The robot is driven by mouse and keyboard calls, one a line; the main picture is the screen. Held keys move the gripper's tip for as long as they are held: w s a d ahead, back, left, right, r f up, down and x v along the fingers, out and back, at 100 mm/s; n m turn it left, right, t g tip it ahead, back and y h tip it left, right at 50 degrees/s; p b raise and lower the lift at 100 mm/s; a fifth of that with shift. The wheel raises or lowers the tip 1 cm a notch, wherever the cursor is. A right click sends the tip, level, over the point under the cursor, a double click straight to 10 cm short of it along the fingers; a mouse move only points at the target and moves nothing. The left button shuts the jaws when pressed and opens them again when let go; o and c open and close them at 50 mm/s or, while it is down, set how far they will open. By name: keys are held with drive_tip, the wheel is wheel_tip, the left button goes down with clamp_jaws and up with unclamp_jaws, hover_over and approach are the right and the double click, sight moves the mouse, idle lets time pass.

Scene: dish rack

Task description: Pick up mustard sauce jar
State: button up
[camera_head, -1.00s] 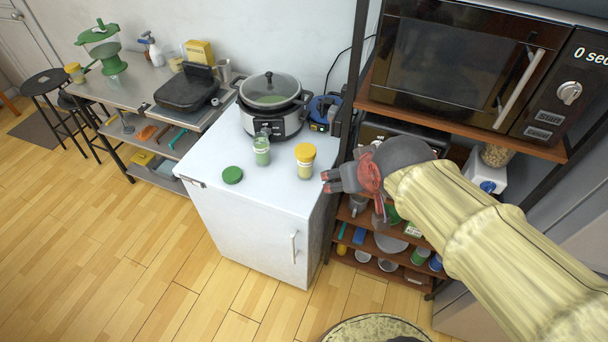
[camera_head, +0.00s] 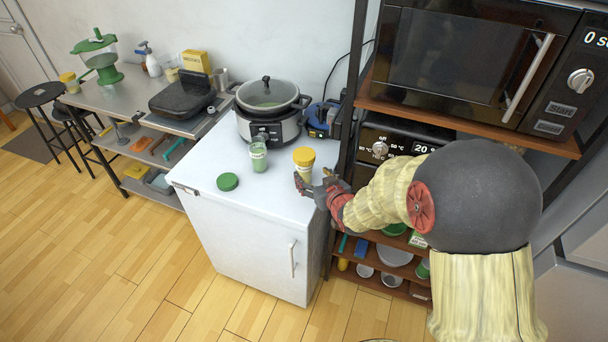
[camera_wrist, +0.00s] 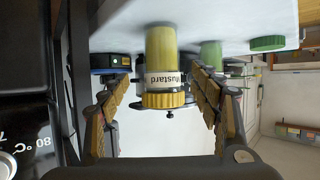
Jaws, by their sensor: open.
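The mustard sauce jar (camera_head: 304,168), with a yellow lid and a label, stands upright near the right edge of the white cabinet top (camera_head: 205,165). In the wrist view, which is upside down, the jar (camera_wrist: 161,52) appears between my two spread fingers, label facing the camera. My gripper (camera_head: 313,181) is open and empty, just in front of and to the right of the jar in the head view. It also shows in the wrist view (camera_wrist: 160,82). Whether any finger touches the jar cannot be told.
An open green jar (camera_head: 259,160) stands left of the mustard, with a green lid (camera_head: 228,182) lying nearby. A pot cooker (camera_head: 270,125) is behind them. A shelf rack with a microwave (camera_head: 470,55) and a lower oven (camera_head: 385,145) stands close on the right.

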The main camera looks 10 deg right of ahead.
sight(307, 173)
drive_tip(key=b+x, duration=0.1)
drive_tip(key=x, duration=0.1)
drive_tip(key=b+x, duration=0.1)
drive_tip(key=x, duration=0.2)
drive_tip(key=b+x, duration=0.1)
drive_tip(key=x, duration=0.2)
drive_tip(key=shift+a+f, duration=0.1)
drive_tip(key=shift+f, duration=0.2)
drive_tip(key=shift+s, duration=0.1)
drive_tip(key=shift+c, duration=1.2)
drive_tip(key=c, duration=1.3)
drive_tip(key=shift+r, duration=0.15)
drive_tip(key=shift+c, duration=0.2)
